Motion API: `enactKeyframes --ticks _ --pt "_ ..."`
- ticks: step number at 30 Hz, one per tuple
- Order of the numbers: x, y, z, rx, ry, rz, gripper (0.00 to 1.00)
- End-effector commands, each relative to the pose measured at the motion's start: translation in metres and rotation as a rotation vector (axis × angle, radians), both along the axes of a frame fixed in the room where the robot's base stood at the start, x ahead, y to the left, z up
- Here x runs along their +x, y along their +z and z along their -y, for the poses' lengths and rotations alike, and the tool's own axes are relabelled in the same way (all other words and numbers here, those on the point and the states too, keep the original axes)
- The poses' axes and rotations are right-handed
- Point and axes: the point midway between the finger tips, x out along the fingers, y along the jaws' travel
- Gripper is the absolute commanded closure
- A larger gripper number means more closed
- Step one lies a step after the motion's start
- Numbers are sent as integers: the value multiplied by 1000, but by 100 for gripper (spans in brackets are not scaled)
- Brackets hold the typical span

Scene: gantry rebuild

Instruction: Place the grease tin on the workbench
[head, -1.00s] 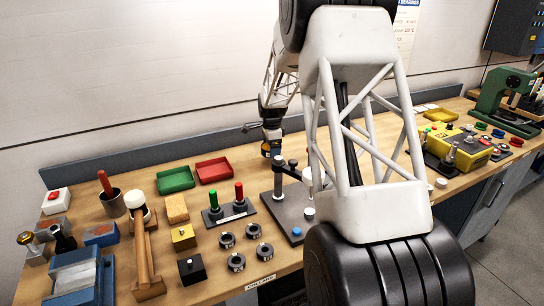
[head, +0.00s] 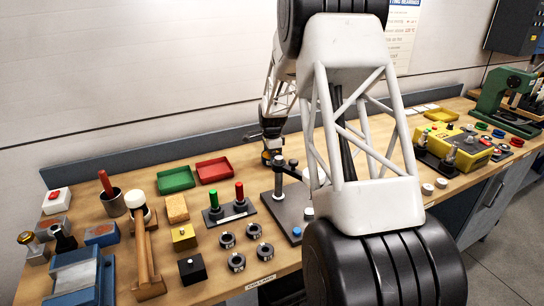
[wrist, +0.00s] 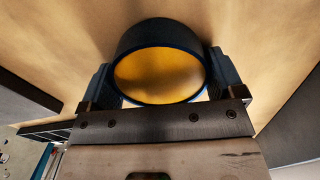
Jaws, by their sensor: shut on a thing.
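The grease tin (wrist: 158,76) is a dark round tin with a blue rim and a yellow inside, seen from above in the wrist view. My gripper (wrist: 163,84) is shut on it, with one finger at each side. In the head view my gripper (head: 270,156) is small, pointing down over the back of the wooden workbench (head: 343,232), behind the grey stand. The tin is hard to make out there. In the wrist view, bare wood and a shadow lie around the tin; whether its base touches the wood I cannot tell.
A grey stand with a post (head: 279,190) is just in front of my gripper. A red tray (head: 214,169) and a green tray (head: 176,180) lie to its left. A yellow box (head: 458,143) stands farther right. My arm hides the bench's middle.

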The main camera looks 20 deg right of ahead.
Motion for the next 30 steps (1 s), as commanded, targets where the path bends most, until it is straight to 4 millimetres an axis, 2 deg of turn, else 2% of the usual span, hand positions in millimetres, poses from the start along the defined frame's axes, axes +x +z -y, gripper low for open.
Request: enactKeyframes --ticks 2,3,5,14,19,23,30 --pt "0 -2 0 0 0 0 46" --pt "0 -2 0 0 0 0 7" --pt "0 -2 0 0 0 0 0" --pt "0 0 0 0 0 0 0" --pt "0 8 0 0 0 0 0" --pt "0 21 0 0 0 1 0" --pt "1 57 0 0 0 3 0"
